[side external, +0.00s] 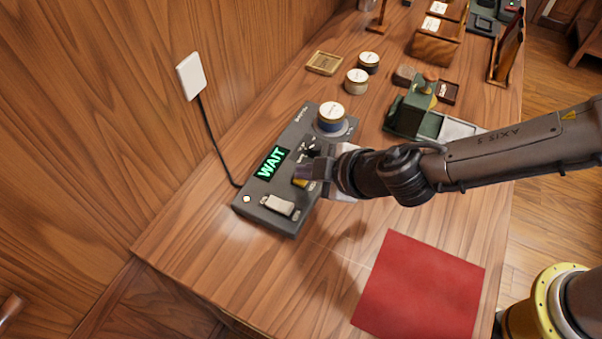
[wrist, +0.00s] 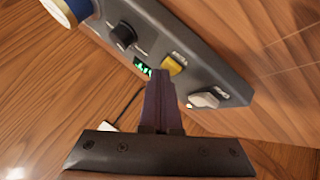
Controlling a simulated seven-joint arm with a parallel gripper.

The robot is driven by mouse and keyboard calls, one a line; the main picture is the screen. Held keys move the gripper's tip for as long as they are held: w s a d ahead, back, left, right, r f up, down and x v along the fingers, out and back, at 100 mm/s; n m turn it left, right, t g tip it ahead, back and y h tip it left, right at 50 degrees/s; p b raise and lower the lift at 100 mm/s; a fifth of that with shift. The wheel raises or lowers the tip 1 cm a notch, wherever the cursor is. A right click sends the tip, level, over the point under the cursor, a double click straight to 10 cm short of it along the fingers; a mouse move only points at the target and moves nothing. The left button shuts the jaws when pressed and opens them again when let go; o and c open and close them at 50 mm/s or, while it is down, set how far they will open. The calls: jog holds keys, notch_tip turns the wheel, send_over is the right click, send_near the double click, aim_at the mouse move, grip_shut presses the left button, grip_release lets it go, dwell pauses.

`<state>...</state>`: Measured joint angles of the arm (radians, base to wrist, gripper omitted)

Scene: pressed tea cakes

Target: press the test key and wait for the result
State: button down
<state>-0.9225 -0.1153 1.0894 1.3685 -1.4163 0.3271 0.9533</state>
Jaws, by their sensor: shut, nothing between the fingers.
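The dark grey test device (side external: 284,208) lies on the wooden counter by the wall. Its green display (side external: 271,162) reads WAIT. A yellow key (wrist: 173,64) shows on the device in the wrist view, and part of it (side external: 300,183) shows beside my gripper in the side view. My gripper (side external: 303,172) is shut and empty, with its fingertips over the device close to the yellow key. I cannot tell whether they touch it. In the wrist view the shut fingers (wrist: 161,85) cover part of the display. A tin with a blue band (side external: 331,118) stands on the device's far end.
A pale lever or switch (side external: 278,205) and a black knob (wrist: 123,36) are on the device. A cable runs to a white wall box (side external: 191,75). A red mat (side external: 422,288) lies at the front. Tins (side external: 356,81), a green machine (side external: 411,110) and wooden holders (side external: 437,42) stand further back.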

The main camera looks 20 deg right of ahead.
aim_at(307, 184)
dwell(0.3)
jog(key=shift+r, duration=0.85)
jog(key=shift+r, duration=2.5)
